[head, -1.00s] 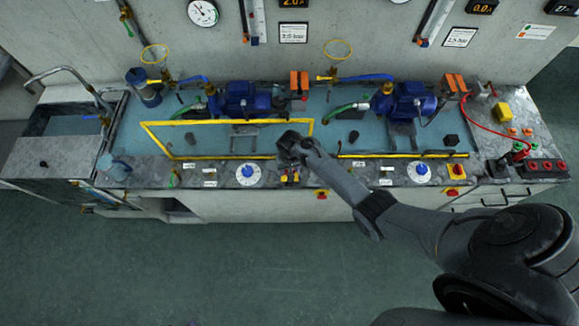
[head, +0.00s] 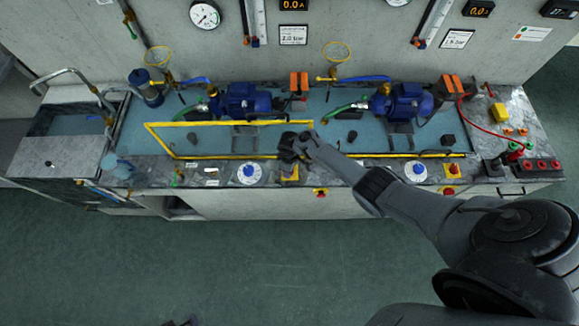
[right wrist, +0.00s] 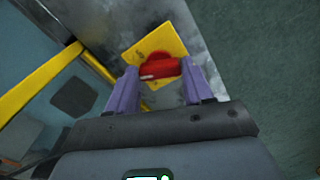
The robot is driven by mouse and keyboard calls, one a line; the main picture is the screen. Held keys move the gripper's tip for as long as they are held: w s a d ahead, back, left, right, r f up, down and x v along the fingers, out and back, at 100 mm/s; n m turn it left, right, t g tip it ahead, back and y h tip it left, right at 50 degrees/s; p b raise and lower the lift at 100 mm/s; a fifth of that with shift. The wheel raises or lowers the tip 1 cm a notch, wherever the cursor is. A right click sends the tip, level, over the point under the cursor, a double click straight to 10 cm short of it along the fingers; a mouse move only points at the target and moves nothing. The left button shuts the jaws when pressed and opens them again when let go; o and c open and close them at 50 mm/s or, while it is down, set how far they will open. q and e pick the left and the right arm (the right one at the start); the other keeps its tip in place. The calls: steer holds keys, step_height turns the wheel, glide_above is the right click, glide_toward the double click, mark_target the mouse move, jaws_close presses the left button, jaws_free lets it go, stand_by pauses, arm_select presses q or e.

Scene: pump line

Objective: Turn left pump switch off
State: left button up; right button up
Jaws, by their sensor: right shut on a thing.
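The left pump switch is a red knob (right wrist: 160,68) on a yellow plate (right wrist: 152,45), close up in the right wrist view. In the head view its yellow plate (head: 289,175) shows on the bench's front strip, with the knob mostly hidden by my right gripper (head: 291,157). In the right wrist view the two purple fingers of my right gripper (right wrist: 160,85) stand on either side of the red knob, shut on it. The knob's bar is turned relative to the plate's edges. The left blue pump (head: 240,101) stands behind. My left gripper is not in view.
A yellow rail (head: 230,124) runs close behind the gripper. A white dial with a blue knob (head: 249,171) is just left of the switch. Another red-and-yellow switch (head: 451,171) is at the right. A display (head: 293,4) on the wall appears to read 0.0.

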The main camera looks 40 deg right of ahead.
steer(key=n, duration=0.3)
steer(key=shift+n, duration=0.9)
steer(key=o, duration=1)
steer(key=shift+o, duration=0.2)
